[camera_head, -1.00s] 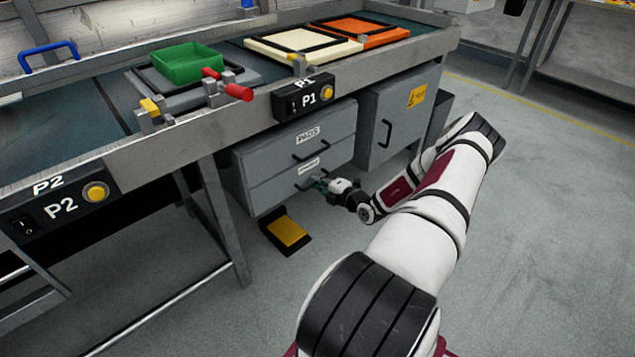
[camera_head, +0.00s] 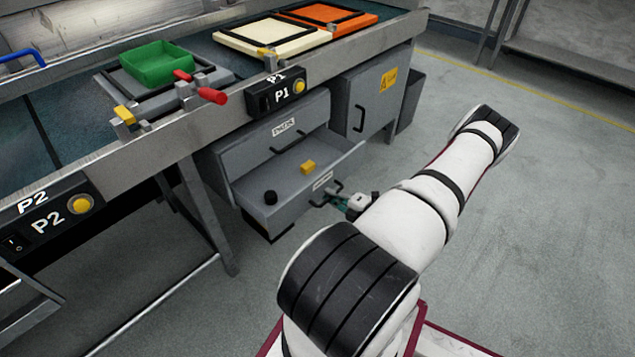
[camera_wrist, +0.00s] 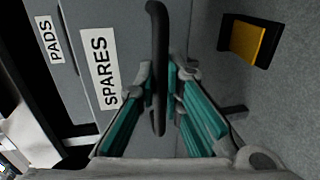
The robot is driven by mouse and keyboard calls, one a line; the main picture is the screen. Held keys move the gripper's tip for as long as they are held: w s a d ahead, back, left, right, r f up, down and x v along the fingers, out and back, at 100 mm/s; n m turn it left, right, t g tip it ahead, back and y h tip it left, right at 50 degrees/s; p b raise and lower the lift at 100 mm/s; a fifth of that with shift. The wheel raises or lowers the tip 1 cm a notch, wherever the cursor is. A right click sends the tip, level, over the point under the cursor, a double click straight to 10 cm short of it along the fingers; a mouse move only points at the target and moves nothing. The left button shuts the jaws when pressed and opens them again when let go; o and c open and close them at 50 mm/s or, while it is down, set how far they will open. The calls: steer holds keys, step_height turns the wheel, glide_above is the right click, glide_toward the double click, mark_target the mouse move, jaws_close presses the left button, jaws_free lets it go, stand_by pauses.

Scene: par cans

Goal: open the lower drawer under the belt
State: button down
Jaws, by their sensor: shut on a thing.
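The lower drawer (camera_head: 293,205) under the belt is pulled well out of its grey cabinet. Inside it lie a yellow block (camera_head: 308,167) and a small black round thing (camera_head: 270,197). My gripper (camera_head: 335,198) is at the drawer's front, shut on its black handle. In the wrist view the handle (camera_wrist: 158,60) runs between the teal finger pads of my gripper (camera_wrist: 165,100), beside the SPARES label (camera_wrist: 101,68). The upper drawer (camera_head: 265,140), labelled PADS, is closed above it.
A grey cupboard door (camera_head: 365,100) with a yellow sticker is closed to the right. The belt frame (camera_head: 225,112) with the P1 box (camera_head: 278,97) runs above. A yellow and black pedal (camera_wrist: 248,42) shows on the floor in the wrist view. Floor at right is clear.

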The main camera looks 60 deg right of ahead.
steer(key=shift+f+v, duration=0.25)
steer(key=shift+v, duration=0.95)
steer(key=shift+f+v, duration=0.25)
steer(key=shift+v, duration=0.9)
steer(key=shift+s, duration=0.1)
steer(key=c, duration=1.7)
jaws_free()
steer(key=v, duration=1.2)
